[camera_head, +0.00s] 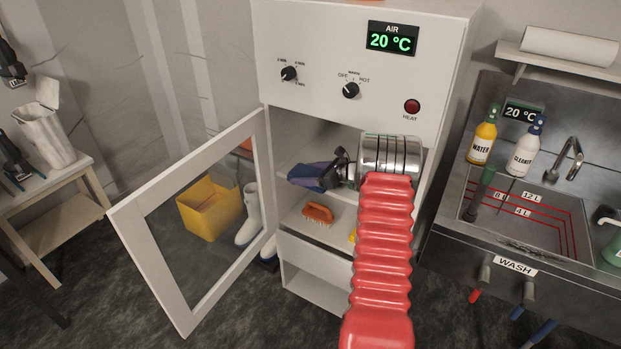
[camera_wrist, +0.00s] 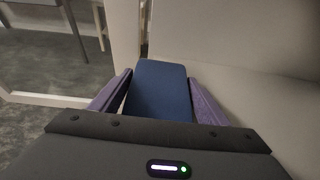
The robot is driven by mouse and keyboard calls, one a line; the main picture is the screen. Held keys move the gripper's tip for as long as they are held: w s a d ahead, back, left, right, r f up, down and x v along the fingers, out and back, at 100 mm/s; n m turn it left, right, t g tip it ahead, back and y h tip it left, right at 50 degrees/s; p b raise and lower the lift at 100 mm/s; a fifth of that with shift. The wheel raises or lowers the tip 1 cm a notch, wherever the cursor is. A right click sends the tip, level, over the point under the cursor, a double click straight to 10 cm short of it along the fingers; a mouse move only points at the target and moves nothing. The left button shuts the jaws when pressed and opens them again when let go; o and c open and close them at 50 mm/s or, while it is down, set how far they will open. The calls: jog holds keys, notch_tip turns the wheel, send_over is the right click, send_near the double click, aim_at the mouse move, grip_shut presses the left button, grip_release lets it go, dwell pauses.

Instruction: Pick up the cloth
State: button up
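The cloth (camera_wrist: 158,92) is a flat dark blue piece between the two purple fingers of my gripper (camera_wrist: 159,76) in the wrist view. The fingers are apart, one on each side of it, and their tips look close to its edges. I cannot tell whether they press on it. My palm hides the near end of the cloth. In the head view the cloth (camera_head: 304,169) shows in the cabinet opening, at the upper shelf's height. My gripper (camera_head: 322,177) points left there, with its purple fingers partly hidden beside the cloth.
The white cabinet (camera_head: 330,25) has its glazed door (camera_head: 150,232) open to the left. An orange brush (camera_head: 317,213) lies on a shelf below. A yellow bin (camera_head: 208,207) and white boots (camera_head: 250,215) show through the door. A sink (camera_head: 540,215) stands right.

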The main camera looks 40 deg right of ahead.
aim_at(306, 172)
jog(key=c, duration=0.6)
jog(key=shift+r, duration=0.15)
jog(key=shift+r, duration=0.6)
notch_tip(306, 172, up, 2)
jog(key=shift+r, duration=0.2)
jog(key=s+a, duration=0.8)
jog(key=a, duration=0.1)
jog(key=s+a, duration=0.4)
jog(key=shift+a+f, duration=0.15)
jog(key=shift+f, duration=0.05)
